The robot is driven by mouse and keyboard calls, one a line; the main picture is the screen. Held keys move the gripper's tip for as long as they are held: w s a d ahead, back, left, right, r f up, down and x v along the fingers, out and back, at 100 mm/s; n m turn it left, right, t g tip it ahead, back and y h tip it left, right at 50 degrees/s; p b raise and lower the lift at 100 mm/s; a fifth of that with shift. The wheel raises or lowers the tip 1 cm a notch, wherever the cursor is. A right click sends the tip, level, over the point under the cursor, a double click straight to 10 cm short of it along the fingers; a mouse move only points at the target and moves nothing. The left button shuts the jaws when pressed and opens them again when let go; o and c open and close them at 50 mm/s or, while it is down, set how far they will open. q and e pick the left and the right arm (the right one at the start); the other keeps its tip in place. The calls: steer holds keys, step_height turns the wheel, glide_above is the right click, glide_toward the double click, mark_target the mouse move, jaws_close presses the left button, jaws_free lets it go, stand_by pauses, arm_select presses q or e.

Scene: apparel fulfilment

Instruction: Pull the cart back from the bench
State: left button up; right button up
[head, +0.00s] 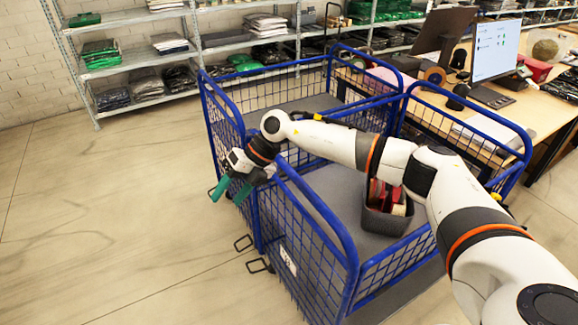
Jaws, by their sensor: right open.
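Two blue wire-mesh carts stand end to end beside the wooden bench (545,108). The near cart (341,240) has a grey floor and carries a grey bin with red and tan items. The far cart (213,104) stands behind it, its grey floor looking bare where it shows. My right arm reaches across the near cart from the right. My right gripper (231,191), with teal fingertips, is open and empty at the left side of the carts, near where they meet. I cannot tell whether it touches the mesh. My left gripper is not in view.
The bench holds monitors (497,50), a keyboard (491,96) and other items close to the carts' right side. Metal shelves (143,59) with folded clothes line the back wall. The floor (110,220) to the left is clear.

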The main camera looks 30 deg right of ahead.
mark_target(305, 185)
steer(key=s+d+r+h, duration=0.1)
steer(key=d+r+h, duration=0.3)
steer(key=d, duration=0.6)
steer(key=s+d+r+h, duration=0.1)
steer(key=d+r+h, duration=0.35)
steer(key=d, duration=0.45)
steer(key=shift+m+g, duration=0.4)
steer(key=shift+w+d+f+b, duration=0.15)
steer(key=shift+f+b, duration=1.9)
steer(key=shift+f, duration=1.4)
steer(key=shift+w+a+f+b, duration=0.15)
steer(key=shift+f+b, duration=1.85)
steer(key=shift+f, duration=1.45)
steer(key=shift+d, duration=0.1)
